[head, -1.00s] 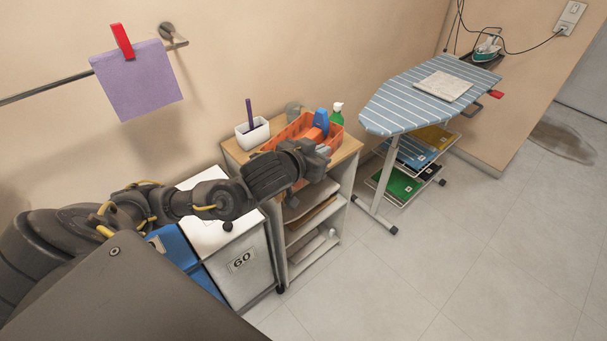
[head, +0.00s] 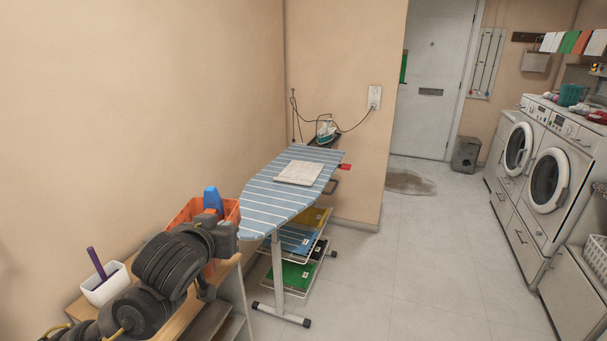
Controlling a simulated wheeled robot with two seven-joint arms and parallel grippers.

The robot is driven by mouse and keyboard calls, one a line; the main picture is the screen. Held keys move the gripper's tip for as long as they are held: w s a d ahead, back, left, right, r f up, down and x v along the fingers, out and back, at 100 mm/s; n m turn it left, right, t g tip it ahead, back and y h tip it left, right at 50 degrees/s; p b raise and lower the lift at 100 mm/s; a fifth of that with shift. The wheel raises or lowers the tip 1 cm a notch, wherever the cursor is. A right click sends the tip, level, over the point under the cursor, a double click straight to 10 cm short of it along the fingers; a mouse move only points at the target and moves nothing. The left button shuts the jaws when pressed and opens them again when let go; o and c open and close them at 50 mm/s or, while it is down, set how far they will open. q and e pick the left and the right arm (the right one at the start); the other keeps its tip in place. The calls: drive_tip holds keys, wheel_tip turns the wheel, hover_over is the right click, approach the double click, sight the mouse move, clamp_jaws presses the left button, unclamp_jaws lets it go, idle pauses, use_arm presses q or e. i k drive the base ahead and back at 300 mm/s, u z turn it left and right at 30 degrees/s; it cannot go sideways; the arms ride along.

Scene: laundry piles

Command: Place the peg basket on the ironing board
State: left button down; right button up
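The ironing board (head: 262,203) has a blue-and-white striped cover and stands against the wall in the middle of the head view. A pale folded cloth (head: 299,173) lies on it, and the iron (head: 326,131) rests at its far end. I cannot tell for sure which container is the peg basket. An orange crate (head: 184,212) with a blue bottle in it stands on the wooden shelf at the left. My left gripper (head: 226,236) overlaps the crate's front in the picture; its fingers are unclear, and contact cannot be told. My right gripper is out of view.
A white pot (head: 104,285) with a purple handle stands on the shelf. A teal basket (head: 571,95) sits on the washing machines (head: 548,180) at the right. A white laundry basket (head: 598,257) is at the right edge.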

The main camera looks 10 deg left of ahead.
sight(277, 201)
drive_tip(key=z, duration=0.3)
drive_tip(key=i, duration=1.5)
drive_tip(key=z, duration=0.2)
